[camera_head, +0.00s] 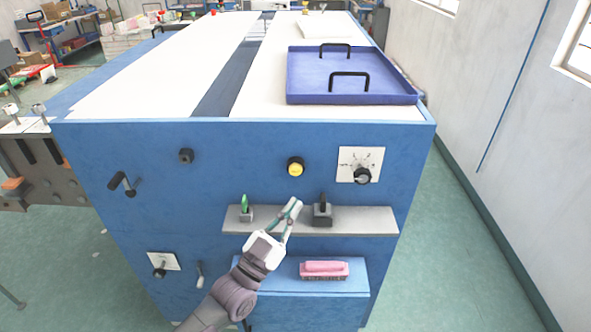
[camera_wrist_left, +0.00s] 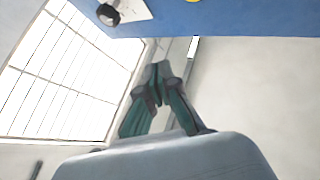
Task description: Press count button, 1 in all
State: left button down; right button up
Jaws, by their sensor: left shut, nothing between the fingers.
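A round yellow button (camera_head: 295,168) with a dark collar sits on the blue front panel (camera_head: 230,180) of the machine. A black round knob or button (camera_head: 186,156) sits further left on the same panel. No label shows which one is the count button. My left gripper (camera_head: 295,203) is below the yellow button, in front of the grey shelf, apart from the button. Its green fingers are shut and empty. The shut fingertips also show in the left wrist view (camera_wrist_left: 160,70), with a sliver of yellow at the top edge. My right gripper is not in view.
A dial (camera_head: 362,175) on a white plate is right of the yellow button. The grey shelf (camera_head: 360,220) holds a green-handled item (camera_head: 246,206) and a black-handled block (camera_head: 322,211). A pink brush (camera_head: 324,269) lies lower. A crank (camera_head: 122,184) juts out at left.

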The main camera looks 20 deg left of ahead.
pick_arm(q)
jog(key=b, duration=0.5)
send_near(296, 169)
jog(key=w+d+r, duration=0.4)
jog(key=shift+a+f, duration=0.15)
jog(key=shift+f, duration=0.05)
dwell(0.4)
jog(key=shift+w, duration=0.1)
dwell(0.5)
jog(key=shift+w+a, duration=0.1)
jog(key=shift+w, duration=0.25)
